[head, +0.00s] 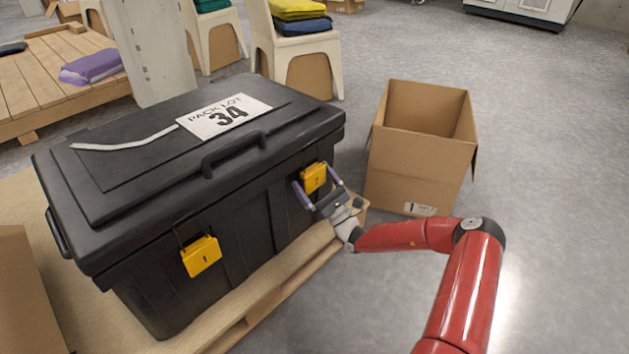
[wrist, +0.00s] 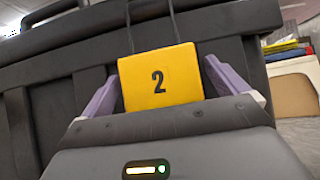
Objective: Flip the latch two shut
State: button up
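Latch two (head: 313,177) is a yellow plate on the right of the front of the black case (head: 150,215), and it shows up close in the wrist view (wrist: 160,77) with a black "2". Two thin dark wires run upward from its top edge. My gripper (head: 318,188) is in front of latch two, its purple fingers spread to either side of the plate. In the wrist view the fingers (wrist: 165,90) stand apart from the plate's sides, left and right. The plate's lower edge is hidden behind my gripper's body. The case lid is down.
Latch one (head: 201,256) is a yellow plate on the case's left front. The case stands on a wooden pallet (head: 268,310). An open cardboard box (head: 415,165) stands just right of my gripper. Chairs (head: 296,50) stand behind. Grey floor is clear at the right.

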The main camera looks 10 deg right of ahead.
jog(key=v, duration=0.7)
jog(key=shift+s+d+f, duration=0.2)
jog(key=shift+s+f, duration=0.05)
dwell(0.4)
